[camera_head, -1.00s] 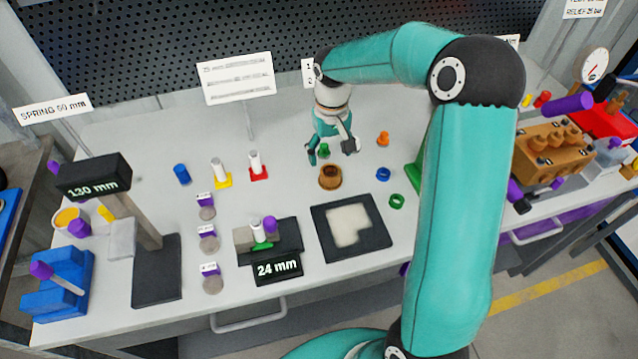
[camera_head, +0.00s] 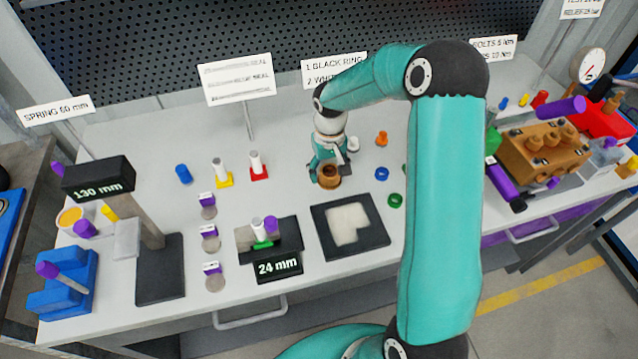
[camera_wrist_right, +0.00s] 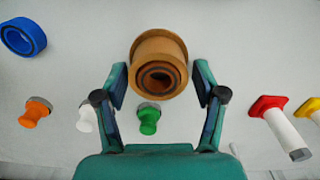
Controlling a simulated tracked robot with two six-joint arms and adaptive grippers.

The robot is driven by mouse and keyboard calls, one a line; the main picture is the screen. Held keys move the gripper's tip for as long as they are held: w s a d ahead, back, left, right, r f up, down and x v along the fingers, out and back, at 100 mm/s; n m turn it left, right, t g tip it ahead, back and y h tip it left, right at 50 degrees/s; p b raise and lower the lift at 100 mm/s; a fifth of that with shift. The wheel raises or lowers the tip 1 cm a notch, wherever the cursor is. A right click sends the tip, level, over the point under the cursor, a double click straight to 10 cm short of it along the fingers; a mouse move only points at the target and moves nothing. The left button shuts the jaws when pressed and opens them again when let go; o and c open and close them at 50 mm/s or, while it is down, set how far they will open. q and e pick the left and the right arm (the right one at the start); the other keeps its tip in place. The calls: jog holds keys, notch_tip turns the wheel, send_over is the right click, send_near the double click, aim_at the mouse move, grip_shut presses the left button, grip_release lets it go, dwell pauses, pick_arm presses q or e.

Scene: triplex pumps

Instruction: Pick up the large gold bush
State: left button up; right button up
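The large gold bush (camera_head: 329,179) stands on the white bench, behind the dark square mat. It also shows in the right wrist view (camera_wrist_right: 159,50), with its hollow end facing the camera. My right gripper (camera_head: 332,172) is down at the bush. In the right wrist view its two fingers (camera_wrist_right: 161,82) are open on either side of the bush, with a small gap on each side. The fingers partly hide the bush in the head view. My left gripper is not in view.
A green part (camera_wrist_right: 149,118), a white part (camera_wrist_right: 88,117) and an orange part (camera_wrist_right: 35,111) are close by. Red and yellow stands (camera_head: 258,172) are to the left.

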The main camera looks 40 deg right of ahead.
jog(key=c, duration=1.1)
jog(key=shift+r, duration=0.15)
